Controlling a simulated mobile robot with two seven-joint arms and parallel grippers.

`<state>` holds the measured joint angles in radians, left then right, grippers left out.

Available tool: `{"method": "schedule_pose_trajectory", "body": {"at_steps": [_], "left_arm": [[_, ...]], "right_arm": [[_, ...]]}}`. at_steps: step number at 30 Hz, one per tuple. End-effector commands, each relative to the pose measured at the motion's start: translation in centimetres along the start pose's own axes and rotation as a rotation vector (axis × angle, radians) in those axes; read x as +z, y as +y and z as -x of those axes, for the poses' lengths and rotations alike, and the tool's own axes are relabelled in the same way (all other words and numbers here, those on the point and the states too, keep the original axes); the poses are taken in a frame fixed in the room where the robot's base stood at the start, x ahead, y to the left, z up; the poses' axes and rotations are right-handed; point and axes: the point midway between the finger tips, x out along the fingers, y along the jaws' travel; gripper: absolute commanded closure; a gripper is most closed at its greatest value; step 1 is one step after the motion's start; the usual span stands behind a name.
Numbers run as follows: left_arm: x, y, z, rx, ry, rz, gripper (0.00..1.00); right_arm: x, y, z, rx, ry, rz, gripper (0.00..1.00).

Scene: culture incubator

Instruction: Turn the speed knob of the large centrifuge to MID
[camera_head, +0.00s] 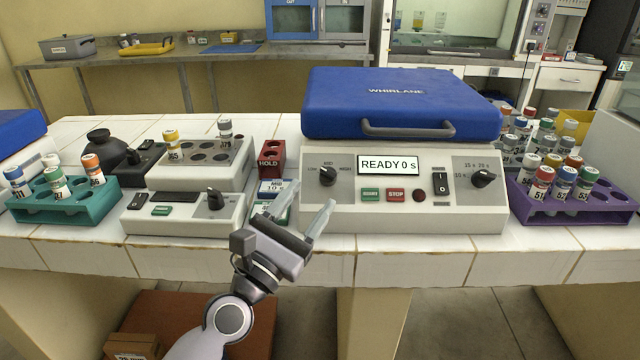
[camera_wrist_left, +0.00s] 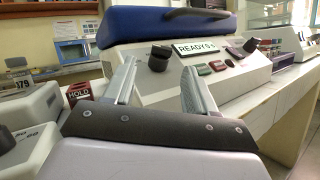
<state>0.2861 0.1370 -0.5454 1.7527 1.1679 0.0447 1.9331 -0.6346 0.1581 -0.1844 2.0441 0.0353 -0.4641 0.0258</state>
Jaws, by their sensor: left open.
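The large centrifuge (camera_head: 430,213) is a grey-white console with a closed blue lid (camera_head: 400,105) marked WHIRLANE; its display reads READY 0 s. Its black speed knob (camera_head: 327,176) is at the left of the panel, under LOW, MID and HIGH labels; I cannot tell exactly where it points. The knob also shows in the left wrist view (camera_wrist_left: 159,58), beyond the fingers and between them. My left gripper (camera_head: 302,213) is open and empty, in front of the console's lower left corner and apart from the knob. My right gripper is not in view.
A second black knob (camera_head: 483,178), green and red STOP buttons and a switch share the panel. A smaller device (camera_head: 185,213) and a red HOLD block (camera_head: 271,158) stand left. Tube racks, teal (camera_head: 75,212) and purple (camera_head: 560,212), flank the devices. The bench's front edge is clear.

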Motion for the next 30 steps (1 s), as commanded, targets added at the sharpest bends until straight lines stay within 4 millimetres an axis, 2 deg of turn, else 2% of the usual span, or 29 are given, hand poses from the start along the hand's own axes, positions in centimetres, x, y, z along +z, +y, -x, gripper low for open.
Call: {"method": "schedule_pose_trajectory", "body": {"at_steps": [3, 9, 20, 25, 26, 30], "left_arm": [[0.1, 0.0, -2.0, -0.001, -0.001, -0.002, 0.44], [0.0, 0.0, -3.9, -0.001, 0.000, -0.002, 0.44], [-0.1, 0.0, -4.3, -0.001, 0.001, -0.004, 0.44], [-0.1, 0.0, -4.3, -0.001, 0.001, -0.004, 0.96], [-0.1, 0.0, -4.3, -0.001, 0.001, -0.003, 0.99], [-0.1, 0.0, -4.3, -0.003, 0.001, -0.003, 0.99]], "right_arm": [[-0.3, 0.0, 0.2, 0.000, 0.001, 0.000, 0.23], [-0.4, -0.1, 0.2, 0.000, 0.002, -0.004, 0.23], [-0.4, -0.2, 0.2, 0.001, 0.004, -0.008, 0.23], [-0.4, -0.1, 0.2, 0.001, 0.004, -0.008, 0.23], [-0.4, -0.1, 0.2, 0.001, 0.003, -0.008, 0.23], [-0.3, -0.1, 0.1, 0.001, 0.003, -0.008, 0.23]]}}
